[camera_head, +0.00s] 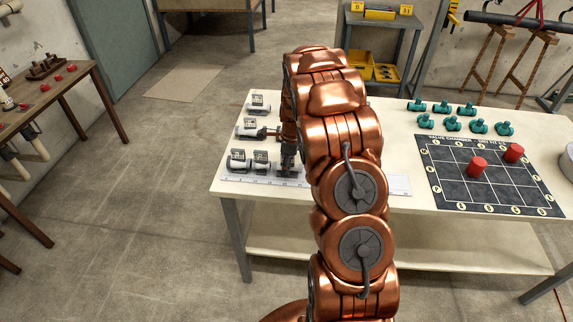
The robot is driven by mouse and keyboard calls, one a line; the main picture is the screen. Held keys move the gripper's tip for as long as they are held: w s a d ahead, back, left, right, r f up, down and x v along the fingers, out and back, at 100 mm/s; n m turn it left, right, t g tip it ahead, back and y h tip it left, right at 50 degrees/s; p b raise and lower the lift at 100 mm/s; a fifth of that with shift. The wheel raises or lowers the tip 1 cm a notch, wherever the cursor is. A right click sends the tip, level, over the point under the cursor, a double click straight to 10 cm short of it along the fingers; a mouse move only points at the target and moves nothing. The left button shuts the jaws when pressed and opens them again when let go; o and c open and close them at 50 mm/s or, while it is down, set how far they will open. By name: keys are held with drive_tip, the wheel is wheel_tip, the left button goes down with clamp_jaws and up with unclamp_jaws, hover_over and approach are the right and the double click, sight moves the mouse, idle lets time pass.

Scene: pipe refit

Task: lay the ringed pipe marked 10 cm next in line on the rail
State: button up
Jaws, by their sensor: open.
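The rail (398,184) is a pale ruled strip along the table's front edge, its middle hidden behind my copper arm. Two white pipe pieces with dark ends and label plates, a left one (238,162) and a right one (261,163), sit side by side at the rail's left end. Two more labelled white pieces lie behind: a middle one (248,128) and a rear one (258,104). The labels are too small to read, so I cannot tell which is the ringed 10 cm pipe. My gripper (288,168) is open, pointing down just right of the two rail pieces; its fingertips are partly hidden.
The white table (400,145) also holds several teal valves (452,124) and a black grid board (517,190) with two red cylinders (477,167) at the right. A grey shelf cart (380,30) stands behind. A wooden bench (85,75) is at the left.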

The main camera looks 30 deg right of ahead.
drive_tip(key=r+b, duration=0.1)
drive_tip(key=r, duration=0.2)
drive_tip(key=r+b, duration=0.1)
drive_tip(key=r, duration=0.3)
drive_tip(key=d+r+b, duration=0.1)
drive_tip(key=r, duration=0.3)
drive_tip(key=shift+s, duration=0.35)
drive_tip(key=shift+s+r, duration=0.1)
drive_tip(key=shift+r, duration=0.5)
drive_tip(key=s+a+r+n+g, duration=0.1)
drive_tip(key=s+a+r+n, duration=0.3)
drive_tip(key=s+a+n, duration=0.4)
drive_tip(key=s+a+r+n, duration=0.3)
drive_tip(key=s+a+n, duration=0.2)
drive_tip(key=s+a, duration=0.45)
drive_tip(key=s+a+f+n, duration=0.1)
drive_tip(key=s+a+n, duration=0.2)
drive_tip(key=s+n, duration=0.3)
drive_tip(key=s+a+n+g+h, duration=0.1)
drive_tip(key=s+a+n, duration=0.3)
drive_tip(key=s, duration=0.9)
drive_tip(key=n, duration=0.3)
drive_tip(key=shift+s+a+f+g, duration=0.25)
drive_tip(key=shift+a+f+g, duration=0.05)
drive_tip(key=shift+f, duration=0.1)
